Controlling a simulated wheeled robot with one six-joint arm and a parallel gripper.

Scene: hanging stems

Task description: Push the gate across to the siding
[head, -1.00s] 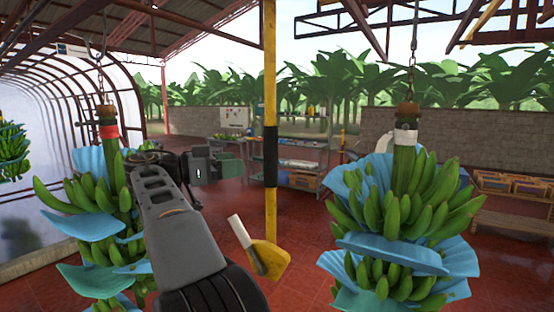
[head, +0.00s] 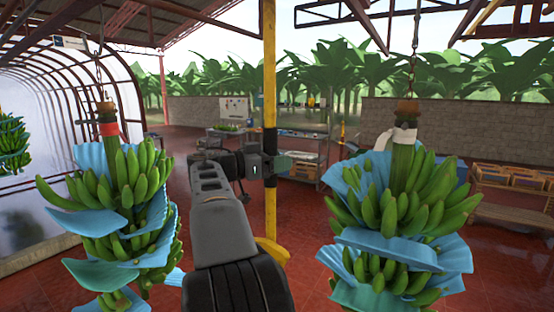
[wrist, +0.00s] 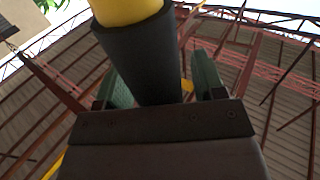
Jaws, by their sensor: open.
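A yellow pole (head: 269,70) with a black sleeve (head: 270,143) runs down from above through the middle of the head view. Its top is out of view, and I cannot make out the gate or siding apart from it. My gripper (head: 272,166) is at the sleeve's lower part. In the wrist view, the black sleeve (wrist: 140,60) stands between the two green fingers of my gripper (wrist: 163,82), with a gap showing on the right side. The jaws are open, not clamped on the sleeve.
A banana bunch with blue sheets (head: 125,180) hangs on the left, and another (head: 400,200) hangs on the right, near my arm's workspace. A metal table (head: 300,165) and a crate rack (head: 512,180) stand behind. Red floor lies open between them.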

